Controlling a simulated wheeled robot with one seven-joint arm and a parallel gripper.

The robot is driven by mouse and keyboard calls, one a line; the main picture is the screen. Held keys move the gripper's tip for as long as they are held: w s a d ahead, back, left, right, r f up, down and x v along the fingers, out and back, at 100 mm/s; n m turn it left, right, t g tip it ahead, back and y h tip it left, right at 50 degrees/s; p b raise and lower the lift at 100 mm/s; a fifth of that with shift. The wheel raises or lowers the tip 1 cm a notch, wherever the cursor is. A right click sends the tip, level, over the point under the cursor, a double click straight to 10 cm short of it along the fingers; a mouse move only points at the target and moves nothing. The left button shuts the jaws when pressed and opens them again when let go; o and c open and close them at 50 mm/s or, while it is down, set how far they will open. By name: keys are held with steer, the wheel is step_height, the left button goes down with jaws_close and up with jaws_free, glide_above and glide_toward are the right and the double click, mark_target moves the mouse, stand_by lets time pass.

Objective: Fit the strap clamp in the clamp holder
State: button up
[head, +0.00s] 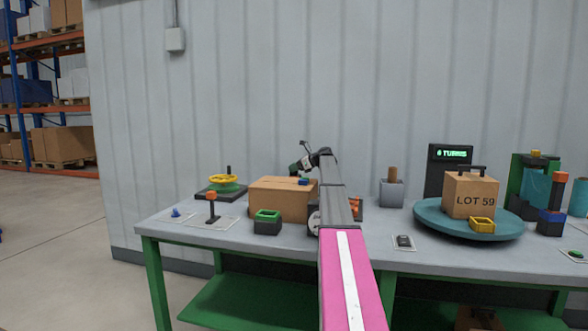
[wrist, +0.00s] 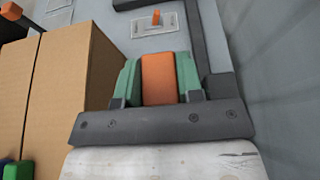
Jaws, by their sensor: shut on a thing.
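In the wrist view my gripper (wrist: 159,80) has its green-padded fingers shut on an orange block, which I take to be the strap clamp (wrist: 159,78). The block sits between the two pads, and its lower end is hidden by the dark gripper body. In the head view my gripper (head: 297,168) is above the back of the carton, and the held block cannot be made out. An open dark box with a green rim (head: 268,216) stands in front of the carton. I cannot tell whether it is the clamp holder.
A cardboard carton (head: 270,199) is left of my arm; it also fills the left of the wrist view (wrist: 75,75). An orange-topped post (head: 211,207) stands left. A teal turntable (head: 435,221) bears a box marked LOT 59 (head: 470,195) at right.

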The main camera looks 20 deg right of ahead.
steer(key=shift+s+a+f, duration=0.1)
steer(key=shift+s+f, duration=0.1)
steer(key=shift+f, duration=0.4)
steer(key=shift+s+a+f, duration=0.1)
steer(key=shift+s+f, duration=0.05)
steer(key=shift+f, duration=0.45)
steer(key=shift+r, duration=0.5)
steer(key=shift+w+d+r, duration=0.1)
steer(key=shift+w+r, duration=0.1)
steer(key=shift+r, duration=0.4)
steer(key=shift+w+r, duration=0.1)
steer(key=shift+r, duration=0.75)
steer(key=shift+d+f, duration=0.1)
steer(key=shift+f, duration=0.7)
stand_by(1.3)
